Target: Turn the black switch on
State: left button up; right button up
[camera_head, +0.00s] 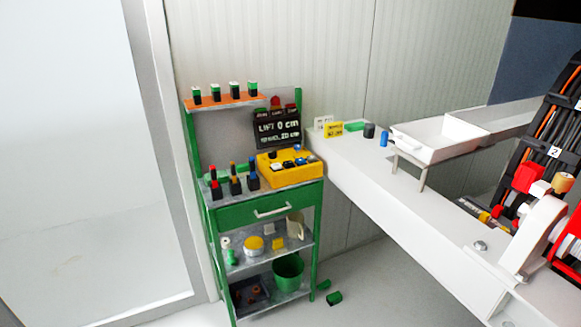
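A yellow control box (290,176) sits on the top of a green workbench cart near the middle of the view. Its top face carries several small dark, white and blue controls. A dark one (288,165) is near the front of that face. The controls are too small to tell which is the black switch or how it is set. A black display (277,128) with "LIFT 0 cm" in white letters stands behind the box. Neither of my grippers can be made out in the view.
The green cart (265,212) has a drawer and lower shelves with a green bucket (288,272). A long white beam (385,190) runs along the cart's right side, with a white tray (440,135). Green pieces (333,298) lie on the floor.

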aim_at(271, 155)
jog(key=z, duration=0.5)
jog(key=i+j+z, duration=0.35)
jog(key=j, duration=0.3)
jog(key=i+j+z, duration=0.15)
jog(key=j, duration=0.2)
jog(key=i+j+z, duration=0.15)
jog(key=j, duration=0.2)
jog(key=j+z, duration=0.2)
jog(key=j, duration=0.15)
jog(key=i, duration=0.05)
